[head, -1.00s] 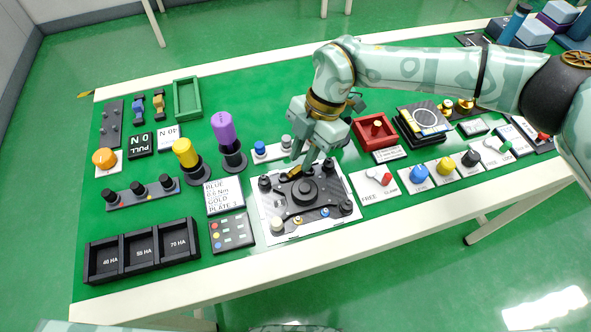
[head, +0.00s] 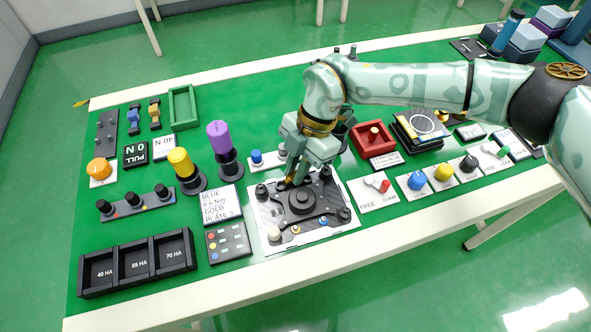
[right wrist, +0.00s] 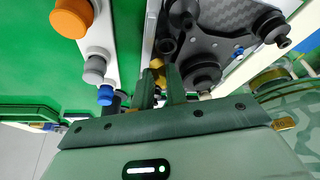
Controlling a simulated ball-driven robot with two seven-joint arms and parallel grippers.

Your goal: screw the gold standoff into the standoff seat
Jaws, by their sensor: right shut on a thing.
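My right gripper (head: 290,180) is over the back left part of the black plate assembly (head: 275,213), pointing down. It is shut on the gold standoff (right wrist: 157,66), a small gold piece that shows between the fingers in the right wrist view. A dark round ring (right wrist: 166,46) on the plate, which may be the standoff seat, shows just past the standoff. I cannot tell whether the standoff touches or sits in it. My left gripper is not in view.
Black knobs and a large central hub (head: 302,201) stand on the plate. Behind it is a strip with a blue knob (head: 256,156). A purple-handled tool (head: 219,137) and a yellow-handled one (head: 181,163) stand to the left. A note card (head: 221,205) lies beside the plate.

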